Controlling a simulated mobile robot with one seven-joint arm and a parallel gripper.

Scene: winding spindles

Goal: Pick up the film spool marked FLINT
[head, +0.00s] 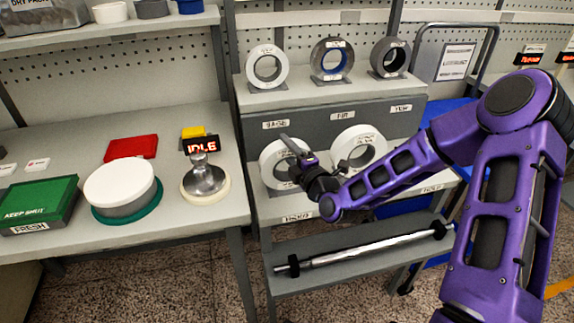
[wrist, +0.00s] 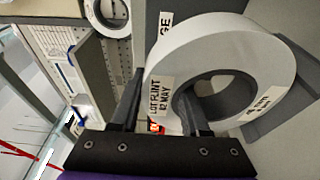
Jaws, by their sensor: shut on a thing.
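The film spool marked FLINT (wrist: 215,50) is a thick white ring with a dark hub. Its tag reads "LOT FLINT 02 MAY" in the wrist view. In the head view this spool (head: 270,158) stands upright at the left of the rack's lower row, below the SAGE label. My gripper (head: 291,157) is at its right side and hides part of it. In the wrist view my gripper (wrist: 162,95) is shut on the ring wall, one finger outside the rim and one in the bore.
A second white spool (head: 362,142) stands close to the right in the lower row. Several spools, such as the white one (head: 267,66), stand on the upper tier. A silver bar (head: 365,247) lies on the shelf below. The bench (head: 75,245) at left holds boxes and a round stack.

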